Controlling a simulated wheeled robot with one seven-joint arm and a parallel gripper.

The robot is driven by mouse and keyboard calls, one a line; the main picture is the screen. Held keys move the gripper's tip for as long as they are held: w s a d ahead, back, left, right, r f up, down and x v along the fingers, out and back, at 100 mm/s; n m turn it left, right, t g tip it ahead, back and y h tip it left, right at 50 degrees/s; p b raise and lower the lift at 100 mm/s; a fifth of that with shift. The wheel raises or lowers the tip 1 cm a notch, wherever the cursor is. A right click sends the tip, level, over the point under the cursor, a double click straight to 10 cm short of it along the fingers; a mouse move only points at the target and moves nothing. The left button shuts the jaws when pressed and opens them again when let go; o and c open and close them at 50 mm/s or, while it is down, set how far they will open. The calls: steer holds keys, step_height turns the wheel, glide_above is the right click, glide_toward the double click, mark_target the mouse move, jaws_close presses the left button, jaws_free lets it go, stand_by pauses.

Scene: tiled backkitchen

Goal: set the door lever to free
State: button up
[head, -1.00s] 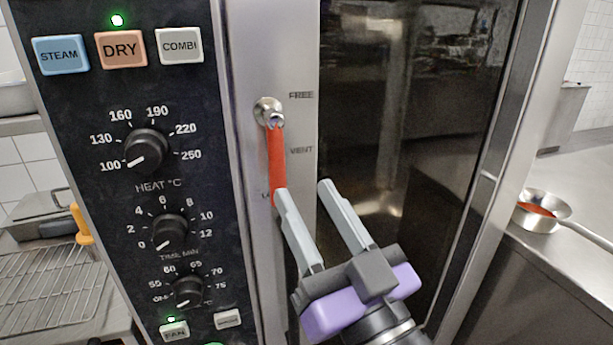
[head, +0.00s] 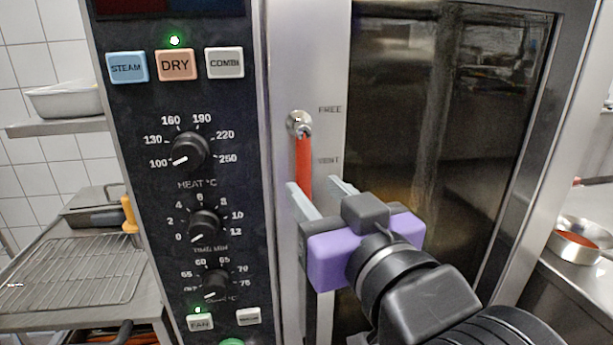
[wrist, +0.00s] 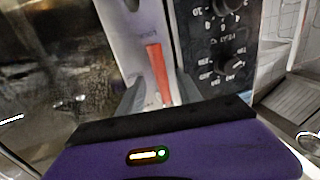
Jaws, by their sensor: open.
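The door lever (head: 304,160) is a red handle on a round metal pivot. My gripper (head: 318,187) is open. Its two grey fingers stand one to each side of the lever's lower part in the head view. The lever's lower end and the lowest mark are hidden by my gripper in the head view.
The oven control panel (head: 175,25) with mode buttons and knobs is left of the lever. The dark glass door (head: 430,110) is to the right. A wire rack (head: 75,270) lies on the left counter. A pan with red contents (head: 575,245) stands at the right.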

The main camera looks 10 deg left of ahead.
mark_target(306, 181)
steer(key=shift+x, duration=2.6)
jaws_close()
